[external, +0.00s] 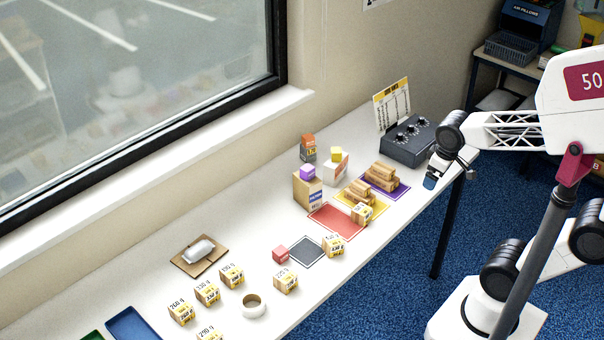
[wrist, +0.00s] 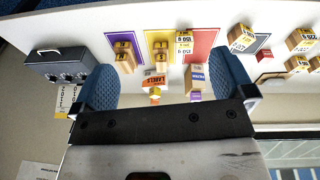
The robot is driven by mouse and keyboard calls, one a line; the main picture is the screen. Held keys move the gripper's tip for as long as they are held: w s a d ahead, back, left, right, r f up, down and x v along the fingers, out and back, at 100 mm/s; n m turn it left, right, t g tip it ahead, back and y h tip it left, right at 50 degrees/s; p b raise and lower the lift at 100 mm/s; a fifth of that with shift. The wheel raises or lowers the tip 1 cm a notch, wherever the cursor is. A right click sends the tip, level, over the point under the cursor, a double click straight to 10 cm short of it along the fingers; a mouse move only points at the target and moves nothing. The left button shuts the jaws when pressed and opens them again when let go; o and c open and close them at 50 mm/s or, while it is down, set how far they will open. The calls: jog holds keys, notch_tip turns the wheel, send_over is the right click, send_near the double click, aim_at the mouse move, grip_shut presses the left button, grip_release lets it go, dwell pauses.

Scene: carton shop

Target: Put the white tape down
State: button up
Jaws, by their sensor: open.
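The white tape (external: 254,305) is a roll with a brown core. It lies flat on the white table near the front edge in the external view, apart from my gripper. I cannot make it out in the wrist view. My gripper (external: 434,178) is at the far right end of the table, above it and close to the dark control box. In the wrist view its two blue fingers (wrist: 166,80) are spread wide, with nothing held between them.
Purple, yellow and red mats (external: 336,221) lie mid-table, with cartons on or beside them. A dark mat (external: 306,251) and red cube (external: 281,254) are nearer the tape. Several small cartons surround the tape. The control box (external: 410,143) and an upright sign (external: 392,105) stand at the far end.

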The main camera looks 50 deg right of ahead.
jog(key=shift+s+d+m+y, duration=0.15)
jog(key=shift+s+d+m, duration=0.15)
jog(key=shift+s, duration=0.25)
jog(key=shift+s+d+m+y, duration=0.2)
jog(key=shift+s+m, duration=0.2)
jog(key=shift+s, duration=0.15)
dwell(0.7)
